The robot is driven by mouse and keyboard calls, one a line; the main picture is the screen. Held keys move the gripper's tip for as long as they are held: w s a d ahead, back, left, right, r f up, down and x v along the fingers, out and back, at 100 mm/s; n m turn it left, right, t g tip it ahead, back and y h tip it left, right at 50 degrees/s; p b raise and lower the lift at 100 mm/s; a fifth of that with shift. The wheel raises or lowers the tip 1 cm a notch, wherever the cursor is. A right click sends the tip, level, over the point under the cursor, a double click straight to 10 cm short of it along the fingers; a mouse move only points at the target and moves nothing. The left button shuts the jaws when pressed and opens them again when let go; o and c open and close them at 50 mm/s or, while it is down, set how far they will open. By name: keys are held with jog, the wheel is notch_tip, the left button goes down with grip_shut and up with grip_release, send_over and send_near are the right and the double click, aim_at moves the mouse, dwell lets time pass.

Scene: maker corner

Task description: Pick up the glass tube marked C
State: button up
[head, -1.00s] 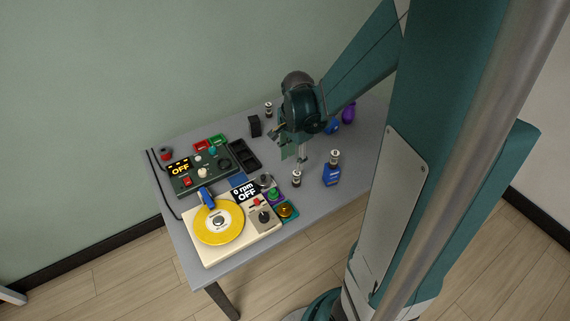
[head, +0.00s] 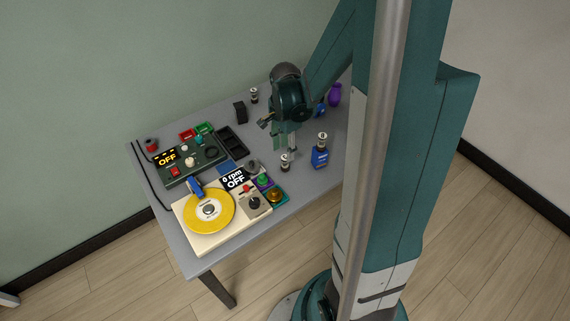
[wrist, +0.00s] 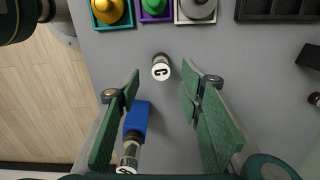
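The glass tube marked C (wrist: 160,70) stands on the table, its white cap with a black C facing my wrist camera. It also shows in the head view (head: 285,163), at the front of the table beside the button blocks. My gripper (wrist: 159,78) is open and empty in the wrist view, with the tube's cap between its two fingertips in the picture. In the head view my gripper (head: 291,150) points down just behind the tube. I cannot tell how far above the tube the fingertips are.
A second tube (wrist: 128,157) stands with a blue holder (wrist: 138,116) close to my left finger. A third tube (head: 254,96) and a black holder (head: 240,112) are at the back. A black tray (head: 232,142) and turntable (head: 180,209) lie to the left.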

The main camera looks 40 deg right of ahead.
aim_at(285, 157)
jog(key=shift+f, duration=0.7)
jog(key=shift+f, duration=0.1)
jog(key=shift+d+f+b, duration=0.1)
jog(key=shift+f+b, duration=0.75)
jog(key=shift+f, duration=1.6)
jog(key=shift+c, duration=0.2)
jog(key=c, duration=1)
